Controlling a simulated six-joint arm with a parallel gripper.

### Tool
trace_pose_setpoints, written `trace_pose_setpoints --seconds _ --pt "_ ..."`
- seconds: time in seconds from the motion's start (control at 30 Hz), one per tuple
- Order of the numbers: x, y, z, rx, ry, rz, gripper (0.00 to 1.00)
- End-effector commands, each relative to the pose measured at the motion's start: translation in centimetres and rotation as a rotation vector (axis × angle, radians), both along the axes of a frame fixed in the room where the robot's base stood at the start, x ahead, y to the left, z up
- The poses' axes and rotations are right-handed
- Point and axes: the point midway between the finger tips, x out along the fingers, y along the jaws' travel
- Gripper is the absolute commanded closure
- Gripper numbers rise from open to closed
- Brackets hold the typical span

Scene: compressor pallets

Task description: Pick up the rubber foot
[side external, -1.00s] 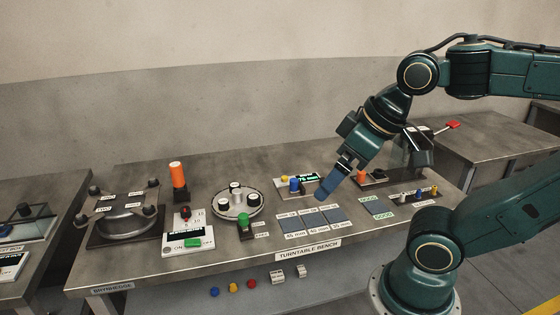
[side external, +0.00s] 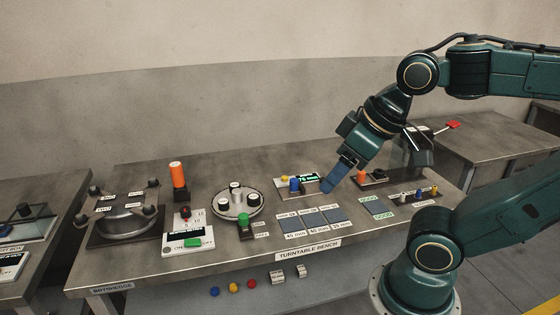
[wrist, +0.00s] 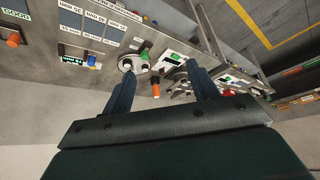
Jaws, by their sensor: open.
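Black knob-like feet stand at the corners of a dark pallet (side external: 125,225) with a round metal housing, at the bench's left; one is its front-right foot (side external: 149,211). I cannot tell which of these pieces the task's rubber foot is. My gripper (side external: 327,187) is open, with blue fingers, above the bench right of the turntable. In the wrist view my gripper (wrist: 161,73) shows nothing between its fingers but distant bench; the turntable (wrist: 133,63) lies near the left fingertip.
A control box with a red knob and green switch (side external: 193,242) is in front. Blue-grey plates (side external: 310,219), a small display unit (side external: 309,178) and a green-labelled plate (side external: 378,207) lie near my gripper.

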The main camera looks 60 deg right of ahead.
Motion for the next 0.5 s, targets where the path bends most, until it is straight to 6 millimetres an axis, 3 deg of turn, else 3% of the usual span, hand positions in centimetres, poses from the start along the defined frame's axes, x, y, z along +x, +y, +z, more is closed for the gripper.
trace_pose_setpoints --seconds 0.5 --pt "0.76 -0.17 0.38 0.006 0.012 -0.02 0.49"
